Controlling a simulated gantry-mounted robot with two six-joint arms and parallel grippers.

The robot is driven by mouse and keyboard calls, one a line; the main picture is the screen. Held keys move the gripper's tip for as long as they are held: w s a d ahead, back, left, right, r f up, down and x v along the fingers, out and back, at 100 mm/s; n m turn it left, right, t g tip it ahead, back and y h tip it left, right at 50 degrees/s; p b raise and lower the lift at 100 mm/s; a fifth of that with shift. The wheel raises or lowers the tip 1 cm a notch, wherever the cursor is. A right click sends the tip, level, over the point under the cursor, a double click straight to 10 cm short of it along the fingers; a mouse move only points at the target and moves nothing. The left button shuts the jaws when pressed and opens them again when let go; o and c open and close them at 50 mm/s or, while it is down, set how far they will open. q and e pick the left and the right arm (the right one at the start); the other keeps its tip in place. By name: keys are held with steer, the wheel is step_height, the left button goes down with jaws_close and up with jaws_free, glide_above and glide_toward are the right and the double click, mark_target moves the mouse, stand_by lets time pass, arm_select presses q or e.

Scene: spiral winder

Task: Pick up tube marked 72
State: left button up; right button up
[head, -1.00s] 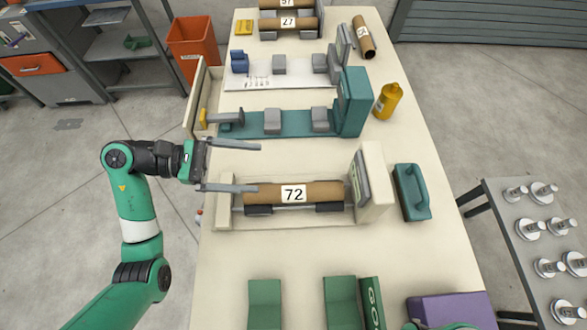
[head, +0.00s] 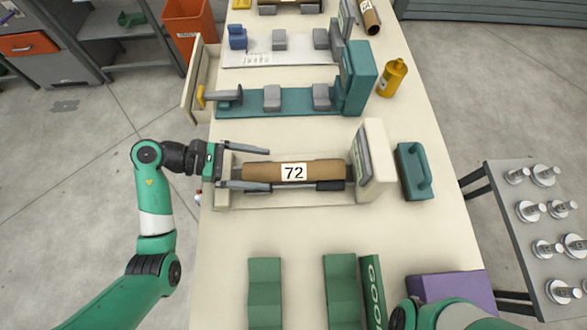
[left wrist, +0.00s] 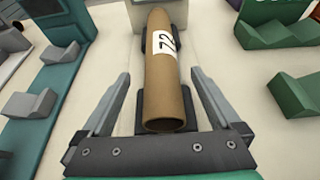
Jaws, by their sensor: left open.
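The brown cardboard tube marked 72 (head: 265,172) lies across the dark supports of a cream winder (head: 374,160) on the table. In the left wrist view the tube (left wrist: 165,95) points away from me, its open end nearest. My left gripper (head: 268,168) is open at the tube's left end. Its fingers lie on either side of that end, and in the left wrist view (left wrist: 160,85) there is a gap between each finger and the tube. Part of a green arm link of mine shows at the bottom right, but the right gripper is out of view.
A teal machine (head: 357,78) with grey supports stands behind. A teal handled block (head: 413,171) and a yellow bottle (head: 391,78) are to the right. Green stands (head: 265,290) and a purple box (head: 452,289) are in front. Bare table lies between the winder and the green stands.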

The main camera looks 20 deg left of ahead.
mark_target(273, 171)
arm_select(q)
steer(key=x, duration=0.3)
steer(key=shift+s+d+f+b, duration=0.1)
steer(key=shift+f+b, duration=0.2)
steer(key=shift+b, duration=0.05)
steer(key=shift+w+d, duration=0.25)
steer(key=shift+d, duration=0.1)
steer(key=c, duration=1.5)
steer(key=shift+r, duration=0.1)
steer(key=shift+r, duration=0.25)
step_height(273, 171, up, 3)
steer(key=shift+a+f+p, duration=0.1)
steer(key=shift+f+p, duration=0.1)
steer(key=shift+p, duration=0.65)
steer(key=a+r, duration=0.1)
steer(key=r, duration=0.1)
steer(key=a+r+p, duration=0.1)
steer(key=a+r, duration=0.3)
steer(key=shift+s+p, duration=0.25)
steer(key=shift+p, duration=0.15)
steer(key=s+a+r, duration=0.1)
steer(key=a+r, duration=0.2)
steer(key=a, duration=0.6)
steer(key=shift+s+r, duration=0.2)
steer(key=shift+r, duration=0.15)
